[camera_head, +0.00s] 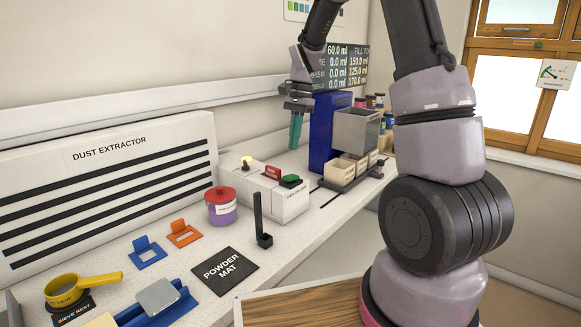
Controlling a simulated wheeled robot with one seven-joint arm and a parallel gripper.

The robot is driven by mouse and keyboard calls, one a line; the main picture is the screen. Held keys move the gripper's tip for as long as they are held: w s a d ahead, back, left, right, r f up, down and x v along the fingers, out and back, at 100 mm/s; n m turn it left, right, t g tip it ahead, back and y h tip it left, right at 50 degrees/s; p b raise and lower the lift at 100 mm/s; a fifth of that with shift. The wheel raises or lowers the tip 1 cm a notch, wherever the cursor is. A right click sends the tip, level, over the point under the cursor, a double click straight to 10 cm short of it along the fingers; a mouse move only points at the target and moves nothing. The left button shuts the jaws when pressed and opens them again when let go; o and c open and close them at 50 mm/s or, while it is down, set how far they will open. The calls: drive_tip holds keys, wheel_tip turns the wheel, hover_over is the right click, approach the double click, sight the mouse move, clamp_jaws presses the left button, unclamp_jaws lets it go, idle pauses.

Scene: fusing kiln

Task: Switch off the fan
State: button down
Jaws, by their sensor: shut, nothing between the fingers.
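A pale control box (262,192) stands on the bench, with a red button (272,171) and a green button (291,181) on top. A small lamp (246,160) at its left end glows yellow. The box's front label is too small to read. The white dust extractor (110,195), with dark slots, stands against the wall to its left. My gripper (295,146) points down with teal fingers shut and empty. In the picture it is above the green button, apart from the box; its exact depth is hard to tell.
A blue block (325,130) and a grey hopper (357,130) stand right of my gripper, with small bins (347,170) below. A wooden board (300,305) is in front.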

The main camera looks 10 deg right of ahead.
sight(293, 176)
drive_tip(key=x, duration=0.8)
drive_tip(key=shift+f, duration=0.15)
drive_tip(key=shift+s+a+f+h, duration=0.15)
drive_tip(key=shift+a+f+h, duration=0.05)
drive_tip(key=shift+h, duration=0.2)
drive_tip(key=shift+d, duration=0.15)
drive_tip(key=shift+w+d, duration=0.55)
drive_tip(key=shift+d, duration=0.15)
drive_tip(key=shift+r, duration=0.1)
